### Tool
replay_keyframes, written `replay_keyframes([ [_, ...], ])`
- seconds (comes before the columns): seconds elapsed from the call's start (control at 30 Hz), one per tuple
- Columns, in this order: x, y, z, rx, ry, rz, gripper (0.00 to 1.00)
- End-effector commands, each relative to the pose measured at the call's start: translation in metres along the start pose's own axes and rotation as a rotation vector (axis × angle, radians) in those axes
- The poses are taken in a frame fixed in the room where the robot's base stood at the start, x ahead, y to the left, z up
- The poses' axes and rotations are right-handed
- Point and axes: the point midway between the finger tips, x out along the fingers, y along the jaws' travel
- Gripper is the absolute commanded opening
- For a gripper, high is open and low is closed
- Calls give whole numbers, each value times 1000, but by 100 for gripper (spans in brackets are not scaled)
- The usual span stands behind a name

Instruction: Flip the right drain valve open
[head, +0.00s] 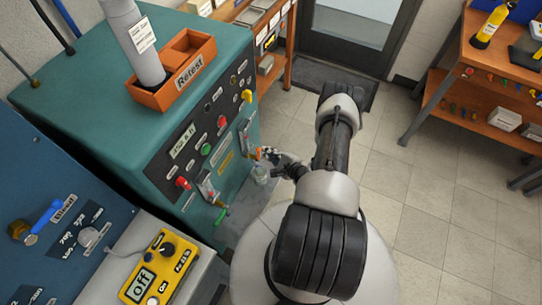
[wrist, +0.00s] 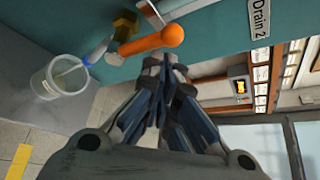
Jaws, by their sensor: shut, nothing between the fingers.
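The right drain valve has an orange handle (head: 267,151) at the right end of the teal bench's front panel, partly covered by my gripper in the head view. In the wrist view its orange handle (wrist: 150,41) sticks out from a brass body (wrist: 125,22), near a "Drain 2" label (wrist: 258,18). My gripper (wrist: 163,72) is shut and empty, its fingertips close beside the handle's rounded end. I cannot tell if they touch. In the head view my gripper (head: 283,161) is at the panel's right end.
A clear cup (wrist: 58,77) stands by the valve's outlet; it also shows in the head view (head: 261,174). A green-handled valve (head: 221,215) is lower left on the panel. An orange Retest bin (head: 175,75) sits on the bench top. Open tiled floor lies right.

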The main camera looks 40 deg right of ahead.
Motion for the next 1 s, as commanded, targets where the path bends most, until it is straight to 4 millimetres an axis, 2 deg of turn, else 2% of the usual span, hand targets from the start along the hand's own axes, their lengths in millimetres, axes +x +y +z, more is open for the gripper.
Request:
replay_keyframes([
  [0.8,-2,3,5,1,-3,3,0],
  [1.0,4,-7,-6,-3,-3,1,0],
])
